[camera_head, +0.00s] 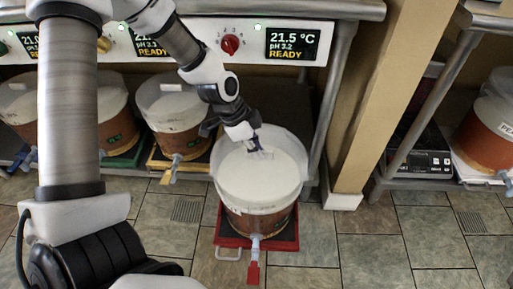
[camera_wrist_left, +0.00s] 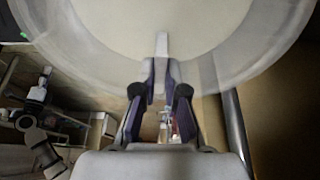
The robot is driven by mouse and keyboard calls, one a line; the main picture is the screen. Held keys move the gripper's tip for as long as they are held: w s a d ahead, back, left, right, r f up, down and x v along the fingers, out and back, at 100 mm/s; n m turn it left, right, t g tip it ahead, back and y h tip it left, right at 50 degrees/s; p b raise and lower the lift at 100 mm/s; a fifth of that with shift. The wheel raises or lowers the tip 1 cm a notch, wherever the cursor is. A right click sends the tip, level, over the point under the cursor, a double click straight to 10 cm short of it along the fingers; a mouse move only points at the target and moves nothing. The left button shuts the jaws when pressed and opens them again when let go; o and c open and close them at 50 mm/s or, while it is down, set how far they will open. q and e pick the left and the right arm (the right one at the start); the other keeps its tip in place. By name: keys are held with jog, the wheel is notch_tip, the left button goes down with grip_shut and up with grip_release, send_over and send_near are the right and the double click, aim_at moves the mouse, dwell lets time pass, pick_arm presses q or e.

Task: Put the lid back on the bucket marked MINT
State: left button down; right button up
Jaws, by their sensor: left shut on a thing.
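My left gripper (camera_head: 258,150) is shut on the tab of a round white lid (camera_head: 262,178) at the front bucket (camera_head: 258,221). In the left wrist view the fingers (camera_wrist_left: 162,75) pinch the pale upright tab, and the white lid (camera_wrist_left: 150,22) with its cloudy rim fills the top. The lid covers the bucket's mouth. I cannot tell whether it is fully seated or slightly above the rim. The bucket has a clouded upper wall, a reddish-brown lower part and a front spigot. Its label is too small to read, so I cannot confirm MINT. My right gripper is not seen.
The front bucket stands on a red wheeled base (camera_head: 230,241). Other lidded buckets (camera_head: 172,119) stand on the left shelf, under a control panel (camera_head: 225,43). A wooden post (camera_head: 385,90) stands right of the bucket. Another bucket (camera_head: 486,139) and a black scale (camera_head: 428,160) are farther right. Tiled floor in front is clear.

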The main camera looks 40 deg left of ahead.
pick_arm(q)
jog(key=shift+f, duration=0.1)
dwell(0.7)
jog(key=c, duration=0.7)
grip_release()
jog(key=shift+r+p, duration=3.3)
jog(key=shift+r, duration=0.25)
grip_shut()
jog(key=shift+f, duration=0.2)
